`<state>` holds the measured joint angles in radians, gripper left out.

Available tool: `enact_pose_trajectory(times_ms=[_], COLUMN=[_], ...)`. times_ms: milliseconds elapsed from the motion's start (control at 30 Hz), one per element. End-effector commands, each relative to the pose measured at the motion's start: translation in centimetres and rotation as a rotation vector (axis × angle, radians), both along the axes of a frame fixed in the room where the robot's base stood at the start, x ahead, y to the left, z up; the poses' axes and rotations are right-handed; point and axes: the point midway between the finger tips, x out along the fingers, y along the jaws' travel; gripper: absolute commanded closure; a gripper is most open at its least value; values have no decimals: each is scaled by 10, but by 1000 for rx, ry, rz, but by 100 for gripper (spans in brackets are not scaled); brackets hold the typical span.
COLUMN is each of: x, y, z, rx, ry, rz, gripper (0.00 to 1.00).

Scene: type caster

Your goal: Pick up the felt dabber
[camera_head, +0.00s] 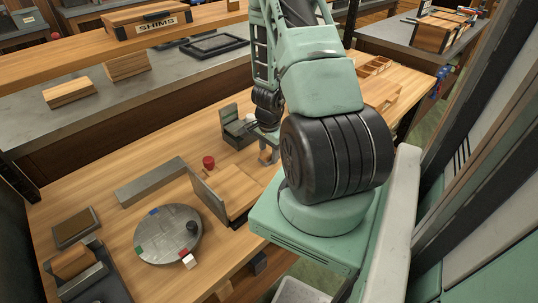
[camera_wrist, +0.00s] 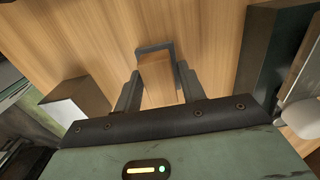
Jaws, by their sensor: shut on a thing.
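In the wrist view, my gripper (camera_wrist: 158,88) is shut on a small block with a wooden face and a dark grey rim, which I take to be the felt dabber (camera_wrist: 156,72). One finger is on each side of it. The bench top lies behind it. In the head view, my gripper (camera_head: 268,143) is low over the bench, just right of a dark green box-like holder (camera_head: 238,128).
A round grey plate (camera_head: 165,238) with small coloured blocks lies at the front left.

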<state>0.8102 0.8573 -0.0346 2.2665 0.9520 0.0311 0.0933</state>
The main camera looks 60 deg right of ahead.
Motion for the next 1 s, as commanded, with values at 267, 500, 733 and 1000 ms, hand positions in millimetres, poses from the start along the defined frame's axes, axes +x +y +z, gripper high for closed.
enact_pose_trajectory(times_ms=[267, 500, 733, 1000], x=[1, 2, 1, 0], y=[0, 0, 0, 0], z=[15, 61, 94, 100], rx=[-3, -4, -2, 1], ry=[0, -3, -2, 0], rz=[3, 4, 2, 0], gripper=[83, 83, 83, 83])
